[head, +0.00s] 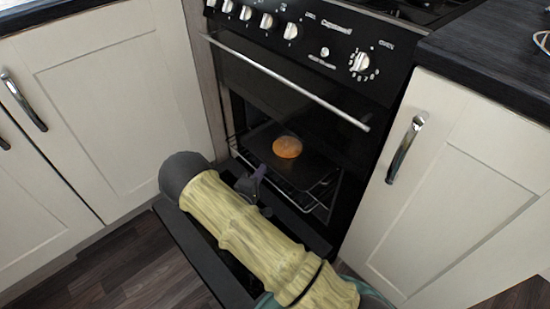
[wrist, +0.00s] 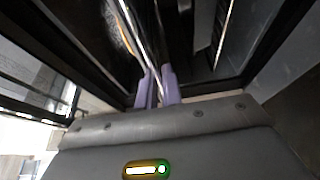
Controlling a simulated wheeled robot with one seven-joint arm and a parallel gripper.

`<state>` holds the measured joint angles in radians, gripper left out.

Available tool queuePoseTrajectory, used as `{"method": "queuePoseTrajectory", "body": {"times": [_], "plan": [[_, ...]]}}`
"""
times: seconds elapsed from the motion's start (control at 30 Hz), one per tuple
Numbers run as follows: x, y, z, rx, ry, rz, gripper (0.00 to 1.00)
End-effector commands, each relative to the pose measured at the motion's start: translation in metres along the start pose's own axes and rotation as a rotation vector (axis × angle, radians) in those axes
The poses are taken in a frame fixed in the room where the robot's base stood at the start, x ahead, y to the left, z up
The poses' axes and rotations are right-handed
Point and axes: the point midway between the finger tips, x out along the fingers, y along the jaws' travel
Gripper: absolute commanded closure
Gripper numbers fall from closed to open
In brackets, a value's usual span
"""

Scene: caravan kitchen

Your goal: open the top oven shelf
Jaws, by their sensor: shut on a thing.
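The black oven has its lower door (head: 204,262) folded down. Inside it, a wire shelf (head: 318,203) holds a dark tray (head: 262,137) with a round orange-brown item (head: 287,147) on it. My gripper (head: 254,186) is at the shelf's front edge, partly hidden by my own arm. In the wrist view, the purple fingers of my gripper (wrist: 157,86) are shut on a thin shiny metal rod (wrist: 131,22), which looks like the shelf's front wire. How far out the shelf stands is hard to tell.
Above the opening is a closed dark panel with a long silver handle (head: 290,82), below the knobs (head: 290,31). White cupboards (head: 98,105) stand left and right (head: 455,190) with metal handles. The open door and my arm fill the floor space in front.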

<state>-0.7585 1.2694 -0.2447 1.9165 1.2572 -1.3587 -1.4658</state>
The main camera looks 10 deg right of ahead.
Motion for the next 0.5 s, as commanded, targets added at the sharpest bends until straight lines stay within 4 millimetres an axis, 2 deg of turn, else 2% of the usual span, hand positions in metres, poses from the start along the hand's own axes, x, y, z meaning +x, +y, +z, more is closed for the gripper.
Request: {"method": "queuePoseTrajectory", "body": {"times": [0.03,0.2,0.33,0.5], "plan": [[-0.012,0.002,-0.005,-0.001,0.003,-0.003,1.0],[-0.039,0.001,-0.015,-0.002,0.0,-0.002,1.0],[-0.051,0.0,-0.02,-0.002,-0.002,-0.002,1.0],[-0.058,-0.001,-0.023,-0.002,-0.002,-0.002,1.0]]}}
